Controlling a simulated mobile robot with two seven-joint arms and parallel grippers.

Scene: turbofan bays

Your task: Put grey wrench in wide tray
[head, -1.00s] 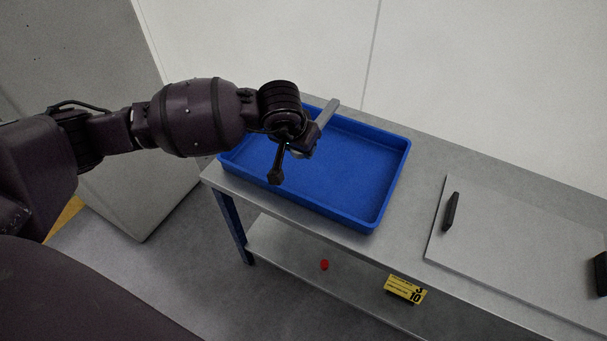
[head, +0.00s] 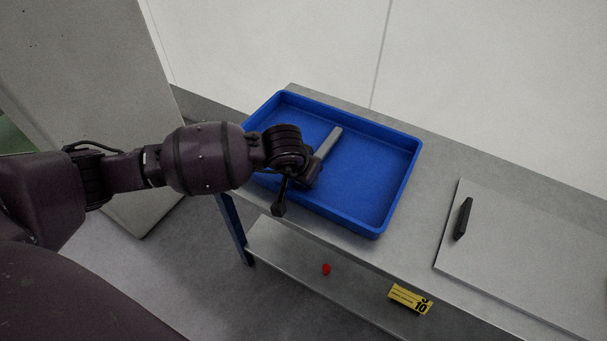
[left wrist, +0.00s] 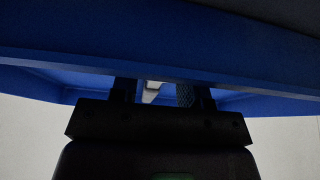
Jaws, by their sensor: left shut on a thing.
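The wide tray (head: 385,219) is blue and shallow, with a raised rim, and stands on the left end of the grey bench. My left gripper (head: 309,173) is over the tray, towards its near left part, and is shut on the grey wrench (head: 329,142). The wrench shows as a flat grey bar slanting up and right against the tray floor; its other end is hidden by the gripper. I cannot tell whether it touches the floor. In the left wrist view a pale bit of it (left wrist: 152,90) shows between the dark fingers, with blue tray walls around.
A grey panel (head: 515,255) with a black handle (head: 463,218) lies on the bench to the right. A lower shelf (head: 290,252) holds a small red thing (head: 326,269). A pale wall stands behind.

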